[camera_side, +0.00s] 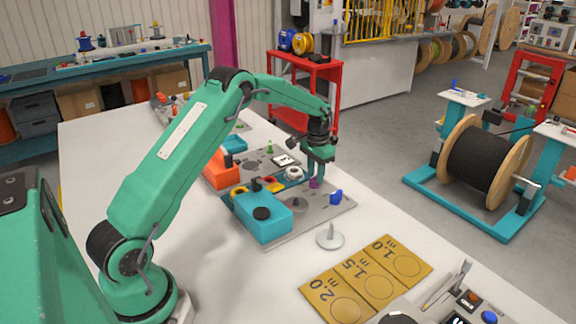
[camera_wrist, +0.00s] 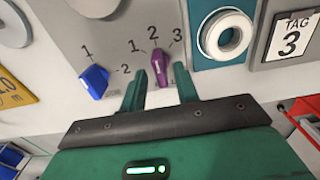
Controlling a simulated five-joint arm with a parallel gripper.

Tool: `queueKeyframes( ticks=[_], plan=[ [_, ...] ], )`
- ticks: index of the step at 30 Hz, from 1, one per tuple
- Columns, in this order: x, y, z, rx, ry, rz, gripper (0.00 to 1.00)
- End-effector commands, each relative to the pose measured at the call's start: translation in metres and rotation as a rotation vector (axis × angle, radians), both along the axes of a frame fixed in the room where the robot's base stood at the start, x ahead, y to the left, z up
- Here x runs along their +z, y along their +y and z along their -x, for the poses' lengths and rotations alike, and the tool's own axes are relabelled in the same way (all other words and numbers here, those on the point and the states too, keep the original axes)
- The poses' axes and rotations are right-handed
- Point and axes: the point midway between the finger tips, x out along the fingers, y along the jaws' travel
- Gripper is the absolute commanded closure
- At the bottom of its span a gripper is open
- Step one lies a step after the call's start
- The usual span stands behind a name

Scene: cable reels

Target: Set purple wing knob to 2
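The purple wing knob (camera_wrist: 167,72) sits on a grey panel (camera_side: 310,211) below the marks 1, 2 and 3 in the wrist view. Its narrow upper end appears to lie near the 2; the exact setting is hard to tell. My gripper (camera_wrist: 161,74) has its two green fingers apart, one on each side of the knob. A gap shows at the left finger; the right finger is close to the knob, and contact is unclear. In the side view my gripper (camera_side: 316,176) points down over the purple knob (camera_side: 315,184), partly hiding it.
A blue wing knob (camera_wrist: 94,82) with marks 1 and 2 is left of the purple one. A white ring (camera_wrist: 226,35) on a teal base and a TAG 3 plate (camera_wrist: 291,37) are to the right. A turquoise box (camera_side: 262,219) stands on the panel's near side.

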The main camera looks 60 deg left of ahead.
Motion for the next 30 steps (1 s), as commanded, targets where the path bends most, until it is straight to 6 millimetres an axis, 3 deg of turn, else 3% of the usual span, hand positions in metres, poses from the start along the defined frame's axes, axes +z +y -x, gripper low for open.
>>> queueKeyframes(
  ticks=[12, 30],
  plan=[
    [0.050, 0.000, 0.000, 0.000, -0.001, 0.000, 0.69],
    [0.054, 0.000, 0.000, 0.000, 0.000, 0.000, 0.69]
  ],
)
